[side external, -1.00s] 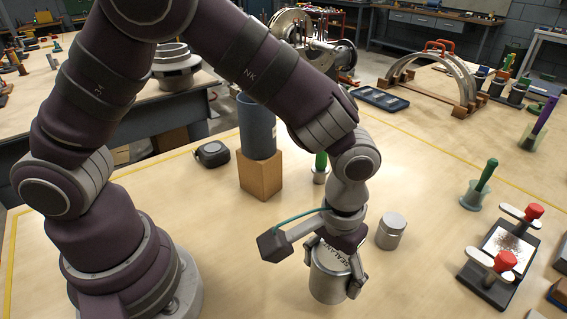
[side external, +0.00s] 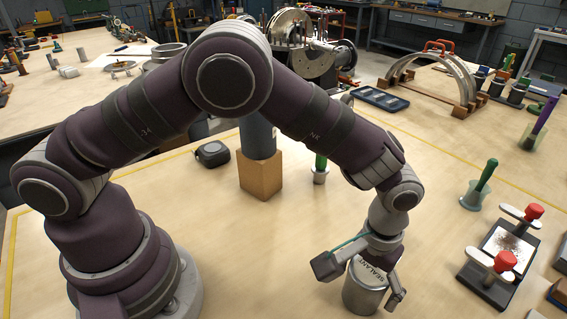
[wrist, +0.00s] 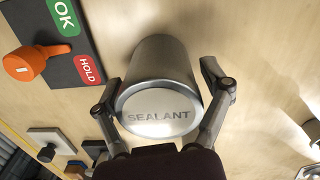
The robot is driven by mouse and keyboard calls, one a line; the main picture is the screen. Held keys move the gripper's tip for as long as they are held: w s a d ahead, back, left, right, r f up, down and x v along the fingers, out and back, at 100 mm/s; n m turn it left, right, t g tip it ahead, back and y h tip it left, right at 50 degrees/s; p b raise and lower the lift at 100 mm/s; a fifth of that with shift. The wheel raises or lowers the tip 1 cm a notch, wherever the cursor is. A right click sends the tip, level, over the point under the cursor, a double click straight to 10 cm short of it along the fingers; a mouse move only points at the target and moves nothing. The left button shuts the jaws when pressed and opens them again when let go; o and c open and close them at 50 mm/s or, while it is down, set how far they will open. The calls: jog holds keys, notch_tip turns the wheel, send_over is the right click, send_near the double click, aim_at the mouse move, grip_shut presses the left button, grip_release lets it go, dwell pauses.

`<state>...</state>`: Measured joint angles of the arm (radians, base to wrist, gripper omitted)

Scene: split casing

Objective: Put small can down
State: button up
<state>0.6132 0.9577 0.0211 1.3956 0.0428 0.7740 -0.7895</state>
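The small silver can (side external: 363,292) with SEALANT on its lid stands upright at the bench's front, apparently on the wood. Its lid (wrist: 158,112) faces the camera in the wrist view. My gripper (wrist: 160,80) has one finger on each side of the can. The fingers look spread, with a narrow gap between the right finger and the can wall in both views.
A clamp plate with red knobs (side external: 500,250) stands to the right. A green-handled tool in a holder (side external: 478,185) is behind it. A wooden block (side external: 260,175) bears a blue-grey cylinder. An OK/HOLD board (wrist: 75,45) lies near the can. Bare wood lies left of the can.

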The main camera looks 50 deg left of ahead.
aim_at(369, 269)
jog(key=shift+o, duration=0.7)
notch_tip(369, 269, up, 12)
jog(key=shift+a+f, duration=0.1)
jog(key=s+a+r+m+t, duration=0.1)
jog(key=s+a+r+t, duration=0.1)
jog(key=a+r, duration=0.3)
jog(key=s+a+r+t, duration=0.2)
jog(key=a+r, duration=0.2)
jog(key=a, duration=0.4)
jog(key=s+a+f+t, duration=0.1)
jog(key=s+a, duration=0.4)
jog(key=shift+s+a+f+m+t, duration=0.15)
jog(key=shift+s+f+m+t, duration=0.15)
jog(key=shift+s+f+m, duration=0.1)
